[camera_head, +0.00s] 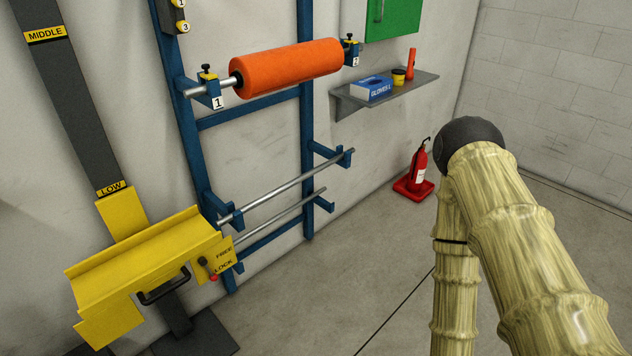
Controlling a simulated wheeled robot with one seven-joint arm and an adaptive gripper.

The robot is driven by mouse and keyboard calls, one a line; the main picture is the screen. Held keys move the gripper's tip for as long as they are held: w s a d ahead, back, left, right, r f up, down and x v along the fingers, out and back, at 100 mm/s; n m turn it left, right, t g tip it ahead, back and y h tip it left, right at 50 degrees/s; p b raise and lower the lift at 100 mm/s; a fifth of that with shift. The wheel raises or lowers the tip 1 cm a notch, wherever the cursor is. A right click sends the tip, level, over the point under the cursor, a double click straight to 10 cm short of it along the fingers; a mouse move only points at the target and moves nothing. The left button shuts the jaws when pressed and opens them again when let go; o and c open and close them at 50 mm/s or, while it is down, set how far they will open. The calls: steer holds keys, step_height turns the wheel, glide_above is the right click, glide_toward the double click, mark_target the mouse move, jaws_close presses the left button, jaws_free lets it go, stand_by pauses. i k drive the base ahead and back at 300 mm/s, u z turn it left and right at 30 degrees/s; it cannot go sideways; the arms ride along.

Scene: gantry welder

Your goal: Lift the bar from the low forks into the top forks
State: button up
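A blue rack (304,120) stands against the wall. Its top forks (210,93) carry a bar with a big orange roll (288,70) on it. The left fork has a "1" tag and a black knob; the right has a similar knob and tag. Lower down, one bare silver bar (290,187) lies across a pair of forks (325,152). A second silver bar (275,219) lies across the forks (322,202) just below. I cannot tell which bar is meant. My gripper is out of view; only my sleeved arm shows at the right.
A yellow carriage (145,258) with a black handle (163,287) and FREE/LOCK plate stands left, near the LOW mark on a dark column (72,100). A grey shelf (390,92) holds a glove box (371,88). A red extinguisher (419,165) stands on the floor; open floor lies in front.

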mark_target(228, 219)
steer(key=z, duration=0.2)
steer(key=i, duration=1)
steer(key=u, duration=0.55)
